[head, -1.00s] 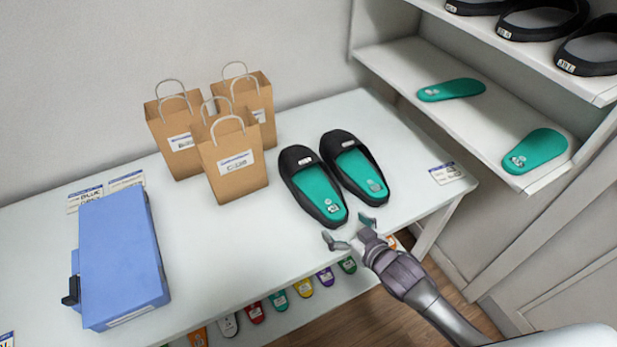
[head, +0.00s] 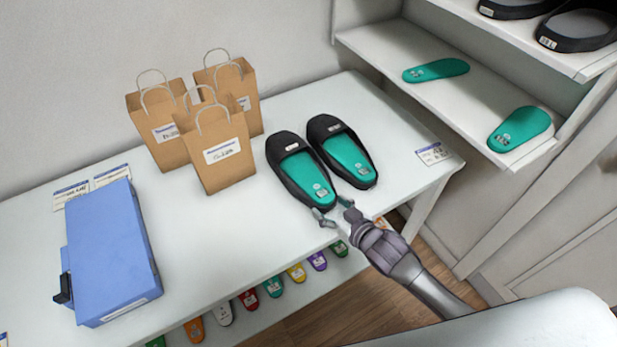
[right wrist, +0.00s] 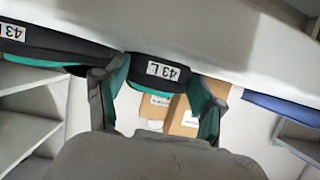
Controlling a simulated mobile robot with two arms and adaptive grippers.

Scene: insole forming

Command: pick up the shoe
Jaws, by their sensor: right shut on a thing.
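Two black slide shoes with teal insoles stand side by side on the white table, the left shoe (head: 297,172) and the right shoe (head: 345,158), toes pointing away from me. My right gripper (head: 335,209) is shut on the heel end of the left shoe, one finger on each side. In the right wrist view, which looks upside down, that shoe's heel (right wrist: 165,72) with a "43 L" label lies between the two fingers (right wrist: 155,100). The other shoe (right wrist: 45,45) shows beside it. My left gripper is not in view.
Paper bags (head: 228,155) stand behind and left of the shoes. A blue box-shaped device (head: 110,250) is at the table's left. A shelf (head: 455,95) with teal insoles is at the right. Coloured insoles lie on a lower shelf under the table's front edge.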

